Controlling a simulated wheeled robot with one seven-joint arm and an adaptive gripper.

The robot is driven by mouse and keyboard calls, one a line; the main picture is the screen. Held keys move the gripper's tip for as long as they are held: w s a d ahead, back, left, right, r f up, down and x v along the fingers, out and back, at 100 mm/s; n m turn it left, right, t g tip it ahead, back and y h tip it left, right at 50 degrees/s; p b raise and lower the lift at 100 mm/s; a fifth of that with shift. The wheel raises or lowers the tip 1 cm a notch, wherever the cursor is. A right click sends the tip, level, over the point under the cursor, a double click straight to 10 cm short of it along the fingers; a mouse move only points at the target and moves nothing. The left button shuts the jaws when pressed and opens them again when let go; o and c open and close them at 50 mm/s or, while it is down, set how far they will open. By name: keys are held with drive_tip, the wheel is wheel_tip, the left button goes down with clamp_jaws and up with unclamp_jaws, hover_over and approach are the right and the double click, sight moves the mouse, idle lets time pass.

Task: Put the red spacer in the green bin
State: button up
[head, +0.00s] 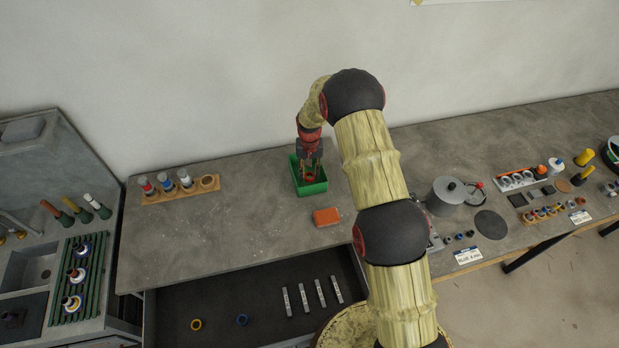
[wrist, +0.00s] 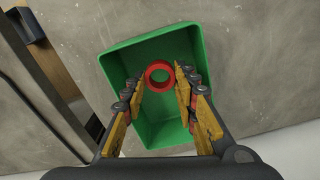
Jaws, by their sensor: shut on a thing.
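The red spacer is a ring that shows in the wrist view (wrist: 159,63) between my fingertips, and as a small red spot in the head view (head: 309,178). My gripper (wrist: 160,78) is shut on it, pointing down into the green bin. The green bin (head: 313,189) stands on the grey bench near the wall, and its open inside fills the middle of the wrist view (wrist: 120,72). The spacer is within the bin's outline; how high it is above the bin floor I cannot tell.
An orange box (head: 327,217) lies just in front of the bin. A wooden rack (head: 180,191) with several bottles stands at the left. An open drawer (head: 265,285) below holds a yellow ring, a blue ring and several grey bars.

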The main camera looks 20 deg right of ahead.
sight(310, 175)
drive_tip(key=shift+w+f, duration=0.15)
drive_tip(key=shift+f, duration=1.5)
drive_tip(key=shift+f, duration=0.15)
drive_tip(key=o, duration=0.9)
drive_tip(key=shift+o, duration=0.4)
